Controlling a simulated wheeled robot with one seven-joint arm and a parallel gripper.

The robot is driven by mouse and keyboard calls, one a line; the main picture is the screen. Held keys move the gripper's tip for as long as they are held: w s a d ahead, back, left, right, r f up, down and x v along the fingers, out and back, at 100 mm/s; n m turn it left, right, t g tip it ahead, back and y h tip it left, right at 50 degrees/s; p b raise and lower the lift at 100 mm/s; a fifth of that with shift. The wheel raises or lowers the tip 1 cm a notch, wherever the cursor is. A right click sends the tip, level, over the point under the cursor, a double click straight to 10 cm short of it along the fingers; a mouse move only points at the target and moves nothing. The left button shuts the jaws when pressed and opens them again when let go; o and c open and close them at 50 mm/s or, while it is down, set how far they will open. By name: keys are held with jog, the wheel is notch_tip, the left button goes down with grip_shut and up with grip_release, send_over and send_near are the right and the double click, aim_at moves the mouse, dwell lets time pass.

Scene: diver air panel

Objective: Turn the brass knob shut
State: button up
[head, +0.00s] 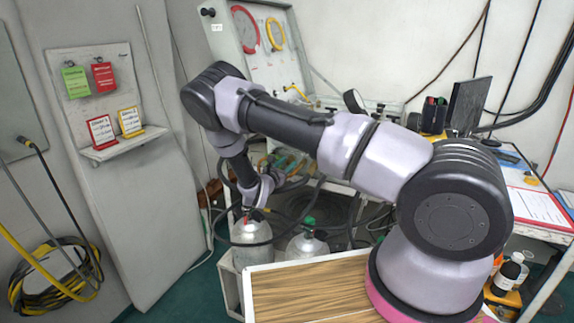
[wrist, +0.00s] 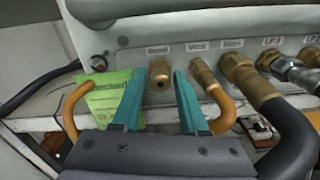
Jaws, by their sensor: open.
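In the wrist view, a small brass fitting (wrist: 159,86) with a dark centre sits on the front of a grey panel (wrist: 205,48), under a label that seems to read "Bleed". It looks like the brass knob, though I cannot be sure. My gripper (wrist: 160,74) has its two teal fingers apart, one on each side of this fitting. Gaps show between the fingers and the brass, so nothing is clearly held. Whether the knob is open or shut cannot be told. In the head view my arm hides most of the work area, and the fingers cannot be made out.
More brass fittings (wrist: 237,70) with hoses stand close on the right in the wrist view. A green card (wrist: 108,95) and orange hose lie left of the fingers. In the head view, gas cylinders (head: 251,238) stand below my wrist, and a desk (head: 535,205) is at right.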

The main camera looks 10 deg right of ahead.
grip_shut()
jog(key=shift+m, duration=0.3)
jog(key=m, duration=1.3)
jog(key=shift+s+f, duration=0.1)
jog(key=shift+f, duration=0.05)
dwell(0.5)
grip_release()
